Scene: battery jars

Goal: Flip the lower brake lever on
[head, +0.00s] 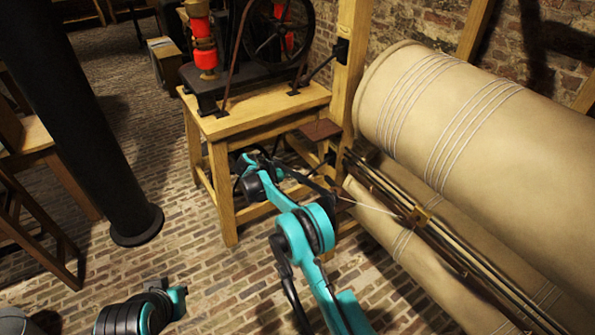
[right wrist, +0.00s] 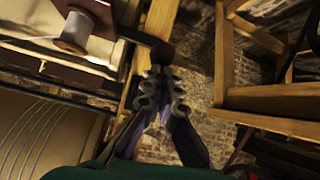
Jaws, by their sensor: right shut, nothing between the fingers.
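In the right wrist view a dark lever-like bar (right wrist: 147,42) with a blocky end reaches in from the left beside a wooden post. I cannot tell for sure that it is the lower brake lever. My right gripper (right wrist: 163,82) is shut and empty, with its fingertips just below the bar's end in the picture. I cannot tell whether they touch it. In the head view my right arm reaches toward the lower part of the wooden post, and the lower lever cannot be clearly made out there.
A large cloth-covered roller (head: 465,125) and long rails fill the right side. A wooden table (head: 255,122) carrying a machine with a black wheel (head: 278,28) stands beside the post (head: 350,85). A black column (head: 90,130) stands at left. Brick floor between is mostly open.

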